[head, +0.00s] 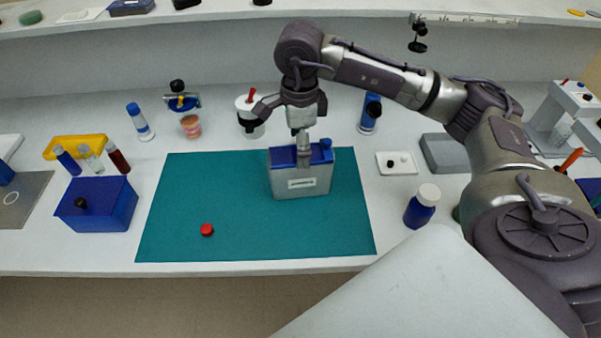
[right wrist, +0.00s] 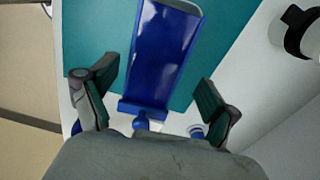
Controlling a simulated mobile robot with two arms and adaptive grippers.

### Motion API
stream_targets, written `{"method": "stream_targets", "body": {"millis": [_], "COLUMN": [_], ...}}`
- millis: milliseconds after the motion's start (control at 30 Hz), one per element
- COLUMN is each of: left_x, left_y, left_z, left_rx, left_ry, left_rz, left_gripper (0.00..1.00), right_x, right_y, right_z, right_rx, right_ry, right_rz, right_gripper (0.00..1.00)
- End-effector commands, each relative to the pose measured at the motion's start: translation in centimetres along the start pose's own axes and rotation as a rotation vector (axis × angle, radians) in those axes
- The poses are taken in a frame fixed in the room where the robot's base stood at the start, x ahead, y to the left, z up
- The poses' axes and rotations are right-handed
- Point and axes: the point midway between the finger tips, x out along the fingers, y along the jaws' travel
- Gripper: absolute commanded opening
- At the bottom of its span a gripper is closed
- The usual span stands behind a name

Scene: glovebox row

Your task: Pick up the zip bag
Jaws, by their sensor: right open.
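What appears to be the zip bag (head: 298,182) stands upright on the teal mat (head: 190,210): a grey, box-like body with a white label and a blue top. A blue knob sits at its right end. In the right wrist view its glossy blue top (right wrist: 160,55) lies between the fingers, knob toward the palm. My right gripper (head: 302,148) is over the top of it, pointing down. In the right wrist view my gripper (right wrist: 153,88) is open, one finger on each side, with visible gaps. Contact cannot be told in the head view. My left gripper is out of view.
A red cap (head: 207,230) lies on the mat's front. A blue box (head: 97,205) and a yellow rack (head: 75,147) stand left. A white-capped blue bottle (head: 421,207) stands right. A white container with a black band (head: 249,117) stands behind. The mat's left part is mostly clear.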

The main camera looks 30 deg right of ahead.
Motion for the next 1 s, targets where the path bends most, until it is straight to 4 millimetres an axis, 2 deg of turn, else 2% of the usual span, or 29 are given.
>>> {"method": "stream_targets", "body": {"millis": [200,400,667,1000], "left_x": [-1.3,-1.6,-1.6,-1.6], "left_y": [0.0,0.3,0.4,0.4], "left_z": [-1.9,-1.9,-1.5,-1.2], "left_rx": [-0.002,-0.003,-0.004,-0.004], "left_ry": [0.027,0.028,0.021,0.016], "left_rz": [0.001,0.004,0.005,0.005], "left_gripper": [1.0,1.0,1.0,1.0], "right_x": [2.5,5.0,5.2,5.2], "right_y": [0.6,0.6,0.5,0.5], "right_z": [-0.1,0.0,0.0,0.0], "right_rx": [-0.001,-0.001,-0.001,0.0], "right_ry": [0.003,0.0,0.0,-0.001], "right_rz": [0.004,0.002,0.0,0.0], "right_gripper": [0.88,0.88,0.88,0.31]}}
